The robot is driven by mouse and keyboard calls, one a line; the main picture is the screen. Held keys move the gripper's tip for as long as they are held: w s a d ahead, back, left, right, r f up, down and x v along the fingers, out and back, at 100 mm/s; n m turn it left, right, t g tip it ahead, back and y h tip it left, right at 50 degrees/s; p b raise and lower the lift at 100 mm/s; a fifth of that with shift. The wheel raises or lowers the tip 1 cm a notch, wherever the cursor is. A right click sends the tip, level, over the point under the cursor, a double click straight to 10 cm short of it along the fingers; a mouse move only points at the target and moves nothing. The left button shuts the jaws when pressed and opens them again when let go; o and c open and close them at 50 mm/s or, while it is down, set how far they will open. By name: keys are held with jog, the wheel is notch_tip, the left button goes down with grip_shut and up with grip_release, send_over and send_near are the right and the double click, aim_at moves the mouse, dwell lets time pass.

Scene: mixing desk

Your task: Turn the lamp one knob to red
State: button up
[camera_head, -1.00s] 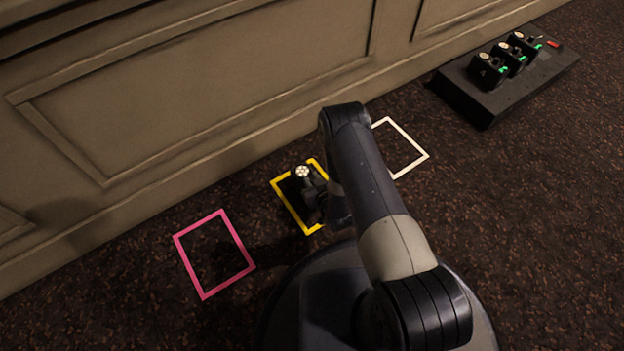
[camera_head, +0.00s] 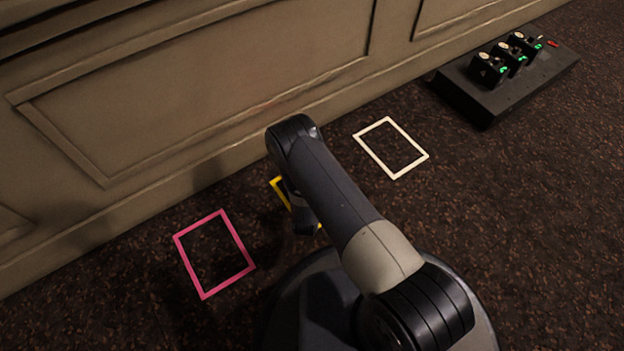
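A dark slab-shaped desk (camera_head: 508,92) lies on the floor at the upper right, close to the wall. It carries three black knob blocks in a row: a near one (camera_head: 486,70), a middle one (camera_head: 509,58) and a far one (camera_head: 525,43). Each has a pale round spot and a green light beside it. I cannot tell which is lamp one. A small red piece (camera_head: 553,44) is at the far end. My arm reaches left over the floor, well away from the desk. My gripper's fingers are hidden behind the arm.
Flat frames lie on the dark carpet: a pink one (camera_head: 248,268), a yellow one (camera_head: 277,184) mostly covered by my arm, and a white one (camera_head: 421,155). A panelled wall (camera_head: 200,110) runs behind them. The carpet between my base and the desk is clear.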

dwell(0.3)
jog(key=o, duration=1)
jog(key=shift+r, duration=0.1)
